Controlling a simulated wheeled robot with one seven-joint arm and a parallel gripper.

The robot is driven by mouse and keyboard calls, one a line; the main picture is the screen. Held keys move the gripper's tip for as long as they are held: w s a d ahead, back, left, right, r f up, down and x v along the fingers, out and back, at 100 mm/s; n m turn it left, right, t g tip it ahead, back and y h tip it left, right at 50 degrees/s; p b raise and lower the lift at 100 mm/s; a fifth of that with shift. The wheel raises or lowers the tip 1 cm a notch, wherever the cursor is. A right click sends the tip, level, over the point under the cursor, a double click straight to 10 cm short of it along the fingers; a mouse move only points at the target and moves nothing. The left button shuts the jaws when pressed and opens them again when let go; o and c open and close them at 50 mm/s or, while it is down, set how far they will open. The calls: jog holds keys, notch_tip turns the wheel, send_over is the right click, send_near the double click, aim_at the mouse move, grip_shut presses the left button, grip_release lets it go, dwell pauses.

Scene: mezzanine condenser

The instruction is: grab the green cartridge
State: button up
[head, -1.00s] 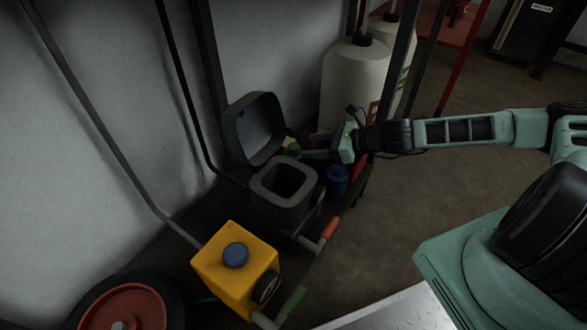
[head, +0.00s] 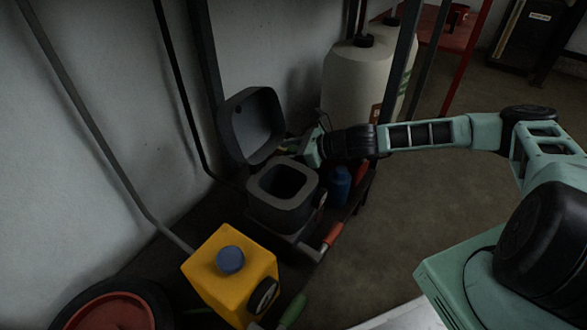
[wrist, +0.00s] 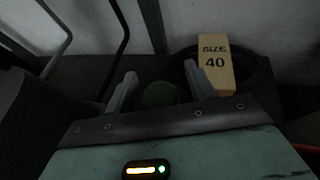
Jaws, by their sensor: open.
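The green cartridge (wrist: 158,94) shows in the wrist view as a dark green rounded shape between my fingers, its lower part hidden behind the gripper body. My gripper (wrist: 160,76) is open, one finger on each side of it; I cannot tell whether either finger touches it. In the head view my gripper (head: 288,149) is low behind the grey open-lidded container, and the cartridge cannot be clearly made out there.
The grey container (head: 262,207) has its lid raised beside my gripper. A blue bottle (head: 340,186) stands at its right. A yellow box (head: 222,276) is in front and a white tank (head: 350,85) behind. A "SIZE 40" box (wrist: 214,72) stands just beyond my right finger.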

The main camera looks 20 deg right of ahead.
grip_shut()
